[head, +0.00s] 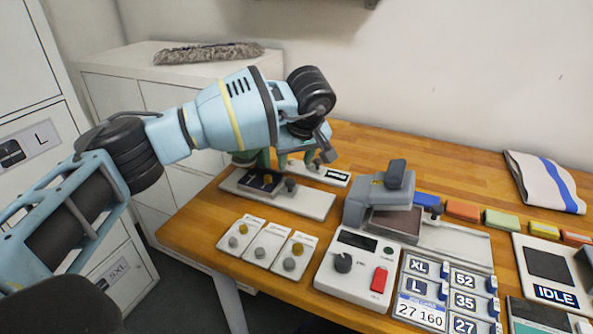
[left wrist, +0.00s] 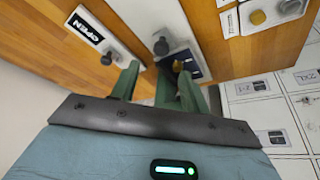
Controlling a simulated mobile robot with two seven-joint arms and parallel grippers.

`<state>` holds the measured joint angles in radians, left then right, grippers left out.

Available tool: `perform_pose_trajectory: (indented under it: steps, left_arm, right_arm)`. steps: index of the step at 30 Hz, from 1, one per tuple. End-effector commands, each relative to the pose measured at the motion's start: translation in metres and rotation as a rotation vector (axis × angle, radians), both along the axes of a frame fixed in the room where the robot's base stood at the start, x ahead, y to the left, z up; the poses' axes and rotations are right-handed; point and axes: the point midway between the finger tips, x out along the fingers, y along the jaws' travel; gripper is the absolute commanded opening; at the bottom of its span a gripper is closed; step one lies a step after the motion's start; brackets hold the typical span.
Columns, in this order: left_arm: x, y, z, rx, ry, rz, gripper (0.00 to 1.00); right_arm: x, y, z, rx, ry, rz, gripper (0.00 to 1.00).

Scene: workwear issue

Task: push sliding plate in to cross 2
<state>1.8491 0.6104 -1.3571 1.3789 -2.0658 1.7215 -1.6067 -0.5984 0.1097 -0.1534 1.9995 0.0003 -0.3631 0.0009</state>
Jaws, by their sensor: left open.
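My left gripper (head: 275,160) reaches in from the left, over the fixture at the table's left back. Its two green fingers are apart with nothing held between them; they also show in the left wrist view (left wrist: 155,85). Below them, a dark blue plate (head: 257,184) with a small brass knob lies on a long white base (head: 308,204). A grey knob (head: 291,184) stands beside it on the base. In the left wrist view the dark blue plate (left wrist: 199,70) is partly hidden by a finger. I cannot tell whether the fingers touch it. No cross marks are legible.
A strip labelled OPEN (left wrist: 88,33) with a dark knob lies behind the base. A grey press (head: 372,196) stands to the right, with a white control box (head: 345,275) in front. Three white cards with knobs (head: 268,244) lie at the front left edge. A folded towel (head: 543,182) lies far right.

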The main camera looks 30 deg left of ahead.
Motion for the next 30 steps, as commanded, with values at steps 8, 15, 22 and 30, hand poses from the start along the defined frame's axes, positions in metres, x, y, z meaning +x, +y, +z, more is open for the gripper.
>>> perform_pose_trajectory:
  steps: [8, 15, 22, 30]
  left_arm:
    - [0.005, 0.006, -0.02, -0.001, 0.003, 0.003, 0.46]
    - [0.014, 0.016, -0.054, -0.001, 0.004, 0.002, 0.46]
    - [0.019, 0.022, -0.071, -0.001, 0.001, 0.002, 0.46]
    - [0.02, 0.022, -0.072, -0.001, -0.001, 0.001, 0.46]
  right_arm:
    - [-0.011, 0.0, -0.005, -0.001, 0.024, 0.001, 0.0]
    - [-0.007, 0.0, -0.005, -0.001, 0.017, 0.002, 0.0]
    - [0.001, 0.0, -0.002, 0.001, 0.0, 0.001, 0.0]
    - [0.002, 0.0, -0.001, 0.001, -0.002, 0.001, 0.0]
